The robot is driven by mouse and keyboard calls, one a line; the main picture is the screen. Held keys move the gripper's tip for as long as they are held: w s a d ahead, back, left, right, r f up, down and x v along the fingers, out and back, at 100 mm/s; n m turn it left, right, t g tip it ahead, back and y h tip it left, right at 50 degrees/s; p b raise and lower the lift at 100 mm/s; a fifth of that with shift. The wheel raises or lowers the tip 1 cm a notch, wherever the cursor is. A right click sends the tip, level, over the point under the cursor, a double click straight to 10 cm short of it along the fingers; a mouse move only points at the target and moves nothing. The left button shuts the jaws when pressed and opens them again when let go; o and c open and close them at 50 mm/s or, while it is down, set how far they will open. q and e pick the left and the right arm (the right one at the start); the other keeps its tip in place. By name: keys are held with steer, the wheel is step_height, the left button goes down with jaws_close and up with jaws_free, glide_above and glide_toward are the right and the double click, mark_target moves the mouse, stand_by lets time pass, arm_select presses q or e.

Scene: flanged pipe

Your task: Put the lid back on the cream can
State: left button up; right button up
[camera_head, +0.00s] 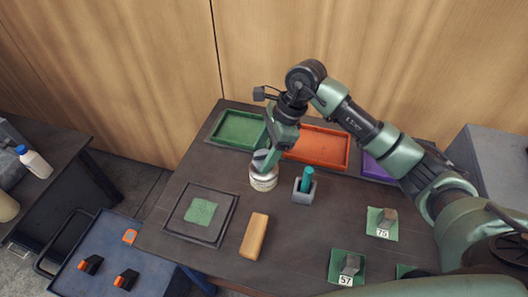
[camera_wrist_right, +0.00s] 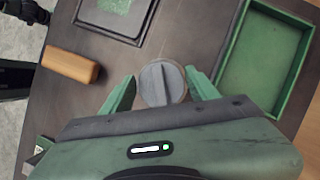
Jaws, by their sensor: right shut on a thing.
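The cream can (camera_head: 264,181) stands upright on the dark table, left of the middle, with a label on its side. My right gripper (camera_head: 266,158) reaches down from above to the top of the can. It is shut on the grey round lid, which has a raised bar across it and shows between the two green fingers in the right wrist view (camera_wrist_right: 161,83). The lid is at or just above the can's mouth; I cannot tell whether it touches the rim. In the wrist view the lid hides the can. My left gripper is not in view.
A green tray (camera_head: 213,141) and an orange tray (camera_head: 345,165) lie behind the can. A grey holder with a teal peg (camera_head: 307,180) stands close on its right. A tan block (camera_head: 254,236) and a dark framed mat (camera_head: 170,229) lie in front.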

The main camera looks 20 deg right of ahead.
steer(key=shift+f+b, duration=0.25)
steer(key=shift+b, duration=0.5)
stand_by(0.8)
stand_by(0.4)
steer(key=o, duration=1.7)
steer(key=shift+r, duration=0.15)
steer(key=shift+r+p, duration=1.65)
steer(key=shift+r, duration=1.75)
jaws_close()
